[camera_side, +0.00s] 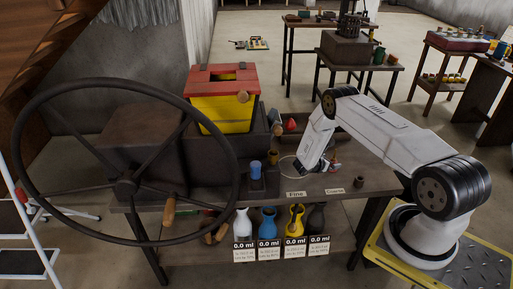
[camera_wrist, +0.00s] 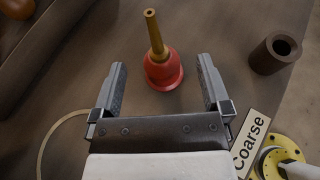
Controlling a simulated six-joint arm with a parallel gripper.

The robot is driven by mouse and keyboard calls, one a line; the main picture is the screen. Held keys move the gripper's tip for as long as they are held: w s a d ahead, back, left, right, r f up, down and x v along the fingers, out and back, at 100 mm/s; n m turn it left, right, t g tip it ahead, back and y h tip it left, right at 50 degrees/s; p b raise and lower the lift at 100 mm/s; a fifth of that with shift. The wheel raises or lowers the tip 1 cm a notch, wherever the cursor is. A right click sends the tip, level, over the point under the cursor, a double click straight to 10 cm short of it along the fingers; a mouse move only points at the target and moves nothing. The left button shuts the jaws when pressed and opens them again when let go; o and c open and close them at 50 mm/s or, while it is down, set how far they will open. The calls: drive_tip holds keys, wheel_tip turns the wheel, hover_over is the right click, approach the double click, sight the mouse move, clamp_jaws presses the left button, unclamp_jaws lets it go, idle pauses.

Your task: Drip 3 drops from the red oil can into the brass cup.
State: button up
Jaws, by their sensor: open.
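In the wrist view, a red oil can (camera_wrist: 164,72) with a rounded body and a long brass spout stands on the dark table, between and slightly ahead of my fingertips. My gripper (camera_wrist: 162,66) is open, with a finger on each side of the can and a gap on both sides. A dark brown, hollow cylindrical cup (camera_wrist: 275,55) stands to the right, by the Coarse label; it also shows in the side view (camera_side: 359,181). I cannot tell whether it is the brass cup. In the side view, my gripper (camera_side: 327,166) is low over the table and largely hides the can.
A Coarse label (camera_wrist: 250,143) lies right of my gripper; a Fine label (camera_side: 296,194) is farther left. Several bottles marked 0.0 ml, including a yellow one (camera_side: 295,221), stand below. A large handwheel (camera_side: 126,187) fills the left.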

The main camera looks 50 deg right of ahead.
sight(334, 159)
drive_tip(key=shift+x, duration=1.7)
clamp_jaws()
drive_tip(key=shift+r, duration=0.2)
